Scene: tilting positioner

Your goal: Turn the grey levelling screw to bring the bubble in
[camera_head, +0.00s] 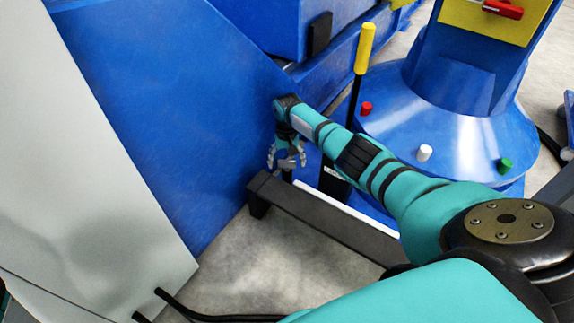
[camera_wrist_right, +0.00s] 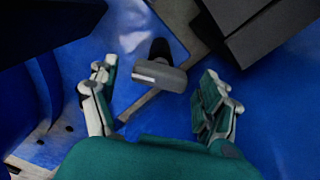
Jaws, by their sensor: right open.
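My right gripper (camera_head: 287,163) points down beside the large blue panel, its fingers spread. In the right wrist view the open right gripper (camera_wrist_right: 160,78) has one finger on each side of a grey piece (camera_wrist_right: 158,76) with a dark round end and a flat grey bar. This piece looks like the grey levelling screw; I cannot tell whether a finger touches it. In the head view a small dark part under the gripper may be the same piece, mostly hidden. I cannot make out the bubble in either view. My left gripper is not in view.
The blue panel (camera_head: 175,110) stands left of the gripper. A dark frame bar (camera_head: 325,215) runs in front. A yellow-handled lever (camera_head: 364,50) rises behind my arm. The blue round base (camera_head: 460,145) carries red, white and green knobs. Black cables lie on the floor.

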